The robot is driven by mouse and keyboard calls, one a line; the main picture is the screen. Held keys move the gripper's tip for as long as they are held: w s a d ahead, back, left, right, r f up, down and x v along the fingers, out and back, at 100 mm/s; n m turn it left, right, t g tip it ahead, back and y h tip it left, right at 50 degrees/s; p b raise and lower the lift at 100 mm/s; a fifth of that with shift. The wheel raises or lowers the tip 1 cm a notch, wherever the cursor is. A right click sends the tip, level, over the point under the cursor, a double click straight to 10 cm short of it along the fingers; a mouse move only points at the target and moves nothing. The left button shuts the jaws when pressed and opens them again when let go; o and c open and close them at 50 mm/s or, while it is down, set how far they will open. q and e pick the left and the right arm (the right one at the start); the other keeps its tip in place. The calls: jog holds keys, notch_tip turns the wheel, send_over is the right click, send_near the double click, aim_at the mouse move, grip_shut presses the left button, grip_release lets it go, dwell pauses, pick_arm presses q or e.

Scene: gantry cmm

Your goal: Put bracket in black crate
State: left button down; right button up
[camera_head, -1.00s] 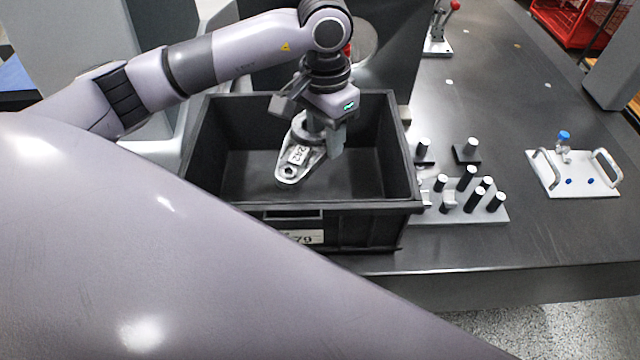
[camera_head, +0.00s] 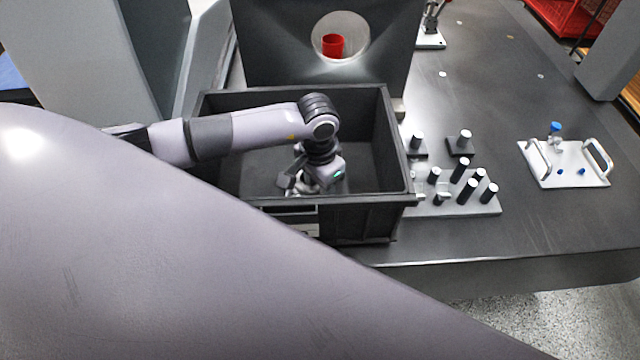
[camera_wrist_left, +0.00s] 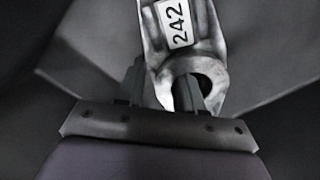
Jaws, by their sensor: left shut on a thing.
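The black crate (camera_head: 368,222) stands on the dark table in the head view, its front wall toward me. My left gripper (camera_head: 312,190) is lowered inside it, and its fingertips are hidden behind the front wall. In the left wrist view my left gripper (camera_wrist_left: 165,88) is shut on the bracket (camera_wrist_left: 210,62), a grey metal part with a white label reading 242. My right gripper is not in view.
A grey plate (camera_head: 455,207) with several black pegs stands just right of the crate. A white tray with handles (camera_head: 565,172) lies farther right. A dark panel with a round opening (camera_head: 340,38) rises behind the crate. The right part of the table has clear room.

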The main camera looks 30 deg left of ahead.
pick_arm(q)
jog(key=shift+w, duration=0.1)
jog(key=shift+f, duration=0.1)
jog(key=c, duration=0.7)
grip_release()
jog(key=shift+r, duration=0.35)
notch_tip(320, 180, up, 12)
jog(key=shift+a+f+b, duration=0.1)
jog(key=shift+f+b, duration=0.15)
jog(key=shift+b, duration=0.05)
